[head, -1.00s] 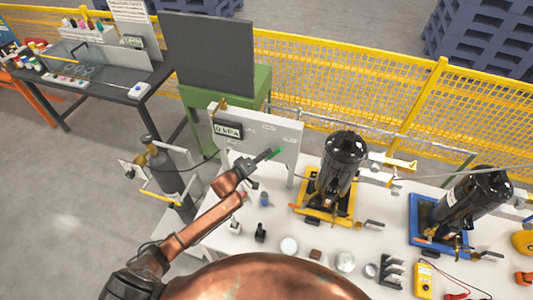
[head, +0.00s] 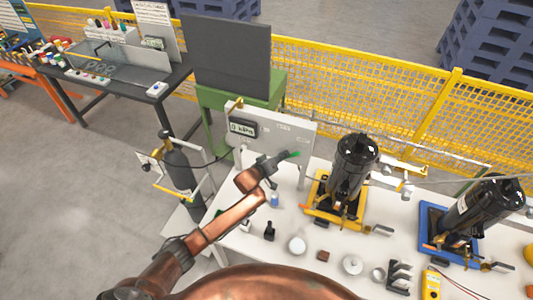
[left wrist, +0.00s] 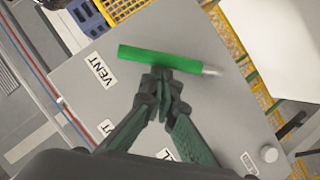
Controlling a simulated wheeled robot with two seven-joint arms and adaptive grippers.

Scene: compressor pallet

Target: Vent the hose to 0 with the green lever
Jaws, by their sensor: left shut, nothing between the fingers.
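The green lever (head: 295,153) is on the grey upright panel (head: 297,135) at the back of the bench. In the left wrist view the lever (left wrist: 165,59) lies across the picture, beside a VENT label (left wrist: 100,70). My left gripper (left wrist: 160,82) is shut and empty, its fingertips right at the middle of the lever. I cannot tell whether they touch it. In the head view my left gripper (head: 282,160) hides part of the panel. The display (head: 242,129) on the panel appears to read 0 kPa. The hose cannot be made out clearly. My right gripper is not in view.
A black compressor (head: 355,160) stands on a yellow base right of the panel, another (head: 484,210) on a blue base farther right. A dark gas cylinder (head: 183,172) stands left of the bench. Small parts lie along the bench's front. A yellow mesh fence (head: 400,100) runs behind.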

